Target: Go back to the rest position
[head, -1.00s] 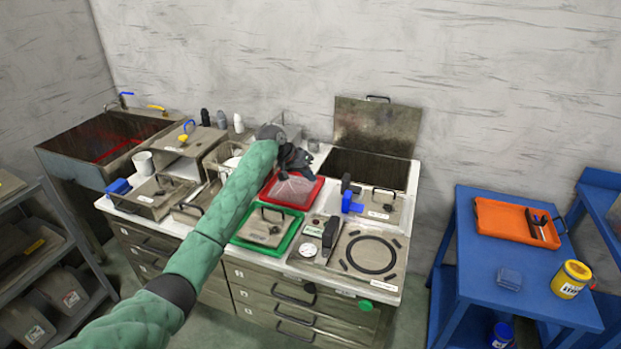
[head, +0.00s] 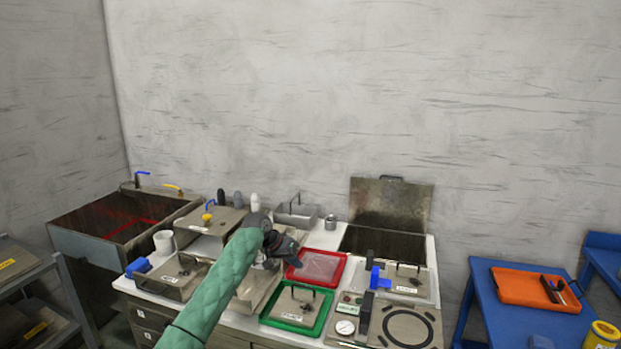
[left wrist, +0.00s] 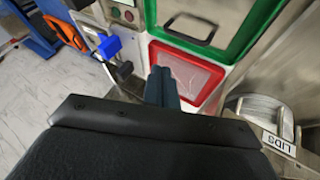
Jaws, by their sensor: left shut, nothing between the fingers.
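My left gripper (head: 284,250) is at the end of my green-sleeved left arm, over the counter, just left of the red tray (head: 342,268). In the left wrist view my gripper's fingers (left wrist: 162,86) are closed together with nothing between them. The red tray (left wrist: 208,98) shows behind them there, partly covered. My right gripper does not show in either view.
A green tray (head: 325,318) with a lidded metal pan sits in front of the red one. An open fryer well (head: 385,243) is behind right, its lid raised. A blue table (head: 500,318) with an orange tray (head: 520,289) stands at right. A sink (head: 60,235) is at left.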

